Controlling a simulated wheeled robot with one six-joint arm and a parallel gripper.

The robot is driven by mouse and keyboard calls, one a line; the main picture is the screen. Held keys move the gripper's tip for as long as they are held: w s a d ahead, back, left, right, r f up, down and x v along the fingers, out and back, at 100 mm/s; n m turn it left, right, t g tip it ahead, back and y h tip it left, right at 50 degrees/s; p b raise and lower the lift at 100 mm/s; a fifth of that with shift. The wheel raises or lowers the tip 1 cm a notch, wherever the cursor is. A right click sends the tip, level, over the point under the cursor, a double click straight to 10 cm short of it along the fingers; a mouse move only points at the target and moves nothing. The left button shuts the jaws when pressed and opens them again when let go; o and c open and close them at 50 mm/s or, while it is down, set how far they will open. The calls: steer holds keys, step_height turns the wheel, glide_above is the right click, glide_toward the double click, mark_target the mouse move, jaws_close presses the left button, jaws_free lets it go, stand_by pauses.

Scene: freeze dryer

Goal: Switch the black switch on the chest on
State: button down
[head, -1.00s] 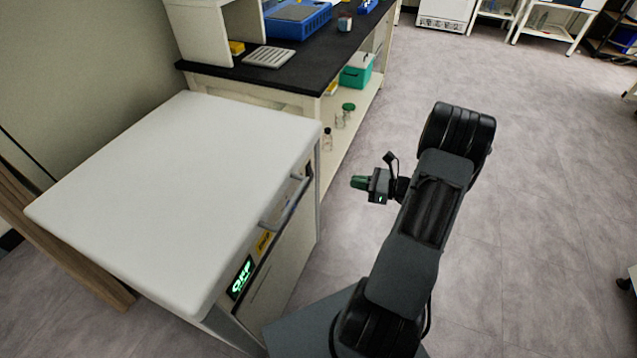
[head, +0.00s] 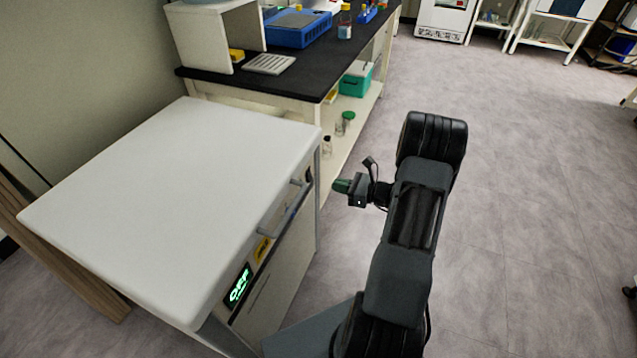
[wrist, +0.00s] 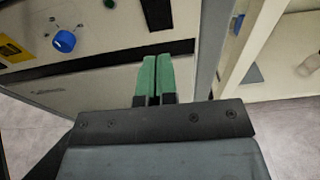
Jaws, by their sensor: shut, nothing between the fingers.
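The white chest (head: 170,190) stands at the left in the head view. A small display (head: 239,287) on its front glows green and reads OFF. The black switch (head: 309,173) seems to be the dark patch near the right end of the front, but its position is too small to read. In the wrist view a dark block (wrist: 157,13), probably the switch, lies beyond my fingertips. My gripper (head: 342,186) has green fingers, shut and empty, pointing at the chest front. A gap shows between it and the chest in the head view. The fingers also show in the wrist view (wrist: 153,62).
A grey handle (head: 287,208) sticks out from the chest front. A yellow label (head: 262,248) is beside the display. The wrist view shows a blue knob (wrist: 64,41). A black-topped bench (head: 310,75) stands behind the chest. Open floor (head: 530,200) lies to the right.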

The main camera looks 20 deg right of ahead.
mark_target(311, 179)
steer(key=b+x, duration=0.1)
steer(key=x, duration=0.6)
steer(key=shift+w+a, duration=0.1)
